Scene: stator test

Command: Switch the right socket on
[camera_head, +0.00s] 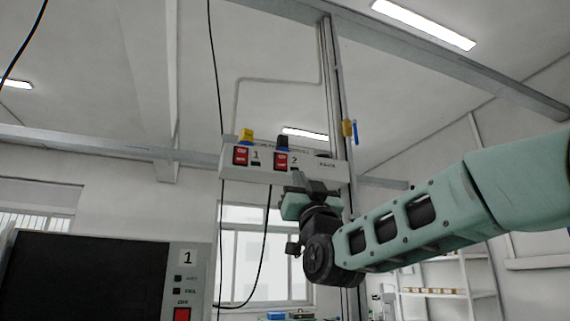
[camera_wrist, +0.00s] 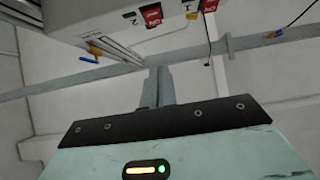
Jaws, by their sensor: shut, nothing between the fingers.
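A white socket box (camera_head: 318,175) hangs on a vertical metal post. It carries two red rocker switches, the left one (camera_head: 240,155) by label 1 and the right one (camera_head: 281,160) by label 2. In the wrist view the box is upside down at the top edge, with switch 2 (camera_wrist: 152,14) left of switch 1 (camera_wrist: 208,5). My gripper (camera_head: 299,179) is just below and right of the right switch. Its fingers (camera_wrist: 159,76) are shut and empty, and appear apart from the switch. I cannot tell each rocker's position.
A yellow plug (camera_head: 246,135) and a dark plug (camera_head: 283,143) stand on top of the box. Black cables hang beside it. A dark-screened panel (camera_head: 90,280) with its own red switch is at lower left. The metal post (camera_head: 336,110) rises behind the box.

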